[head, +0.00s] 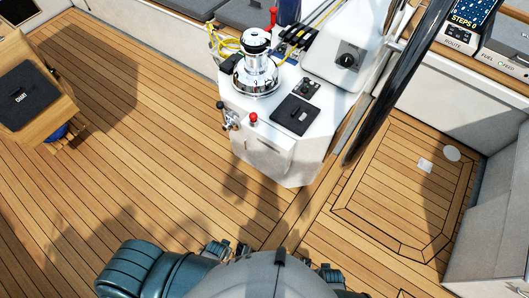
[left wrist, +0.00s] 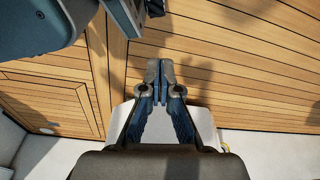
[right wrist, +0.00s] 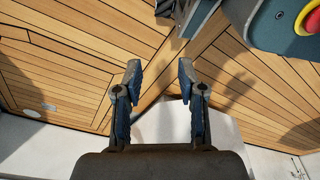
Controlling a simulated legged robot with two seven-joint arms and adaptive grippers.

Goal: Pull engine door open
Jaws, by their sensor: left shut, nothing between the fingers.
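A white console (head: 275,110) stands on the teak floor ahead of me. Its front has a small, closed white panel door (head: 270,152), possibly the engine door; no open gap shows along it. My left gripper (left wrist: 160,68) is shut and empty, fingertips together, above the floor; part of the white console (left wrist: 205,118) shows behind it. My right gripper (right wrist: 160,72) is open and empty, its fingers apart, with the console (right wrist: 222,128) beyond it. Both grippers are apart from the panel. In the head view my own body mostly hides them.
A framed floor hatch (head: 405,190) lies right. A wooden box with a dark top (head: 28,95) stands left. The floor between is clear.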

